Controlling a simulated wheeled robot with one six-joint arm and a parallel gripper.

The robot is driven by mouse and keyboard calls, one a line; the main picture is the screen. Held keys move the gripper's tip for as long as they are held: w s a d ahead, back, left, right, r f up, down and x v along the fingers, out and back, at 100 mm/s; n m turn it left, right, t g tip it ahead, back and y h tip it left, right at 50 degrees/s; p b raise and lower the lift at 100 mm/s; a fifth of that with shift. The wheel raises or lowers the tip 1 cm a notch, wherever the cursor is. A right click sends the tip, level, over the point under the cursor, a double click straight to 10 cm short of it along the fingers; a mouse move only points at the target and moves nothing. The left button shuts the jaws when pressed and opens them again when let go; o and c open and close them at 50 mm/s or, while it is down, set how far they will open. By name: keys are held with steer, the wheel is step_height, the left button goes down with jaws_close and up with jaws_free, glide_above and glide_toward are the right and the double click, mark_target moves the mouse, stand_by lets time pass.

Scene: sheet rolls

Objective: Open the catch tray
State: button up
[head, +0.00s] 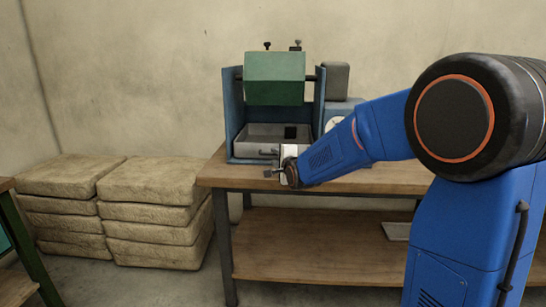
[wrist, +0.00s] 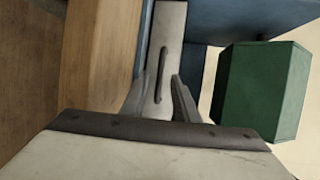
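The grey catch tray (head: 250,150) sits low between the blue side walls of the sheet-roll machine, below a green block-shaped housing (head: 275,78). Its front panel (wrist: 172,25) shows in the wrist view with a dark bar handle (wrist: 163,72) on it. My gripper (head: 272,173) is in front of the tray at the bench edge. In the wrist view my gripper (wrist: 159,82) has its two fingers apart, one on each side of the handle's line. The handle lies between or just beyond the fingertips; I cannot tell the depth or any contact.
The machine stands on a wooden workbench (head: 390,182) with a lower shelf (head: 310,240). A round dial (head: 335,125) is on the machine's right side, partly behind my arm. Stacked pale sacks (head: 150,205) stand left of the bench. Space in front of the tray is free except for my arm.

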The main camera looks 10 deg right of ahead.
steer(key=shift+w+a+f, duration=0.1)
steer(key=shift+w+f, duration=0.1)
steer(key=shift+w, duration=0.65)
steer(key=shift+w+a+f, duration=0.1)
steer(key=shift+w+f, duration=0.05)
steer(key=shift+w, duration=0.7)
jaws_close()
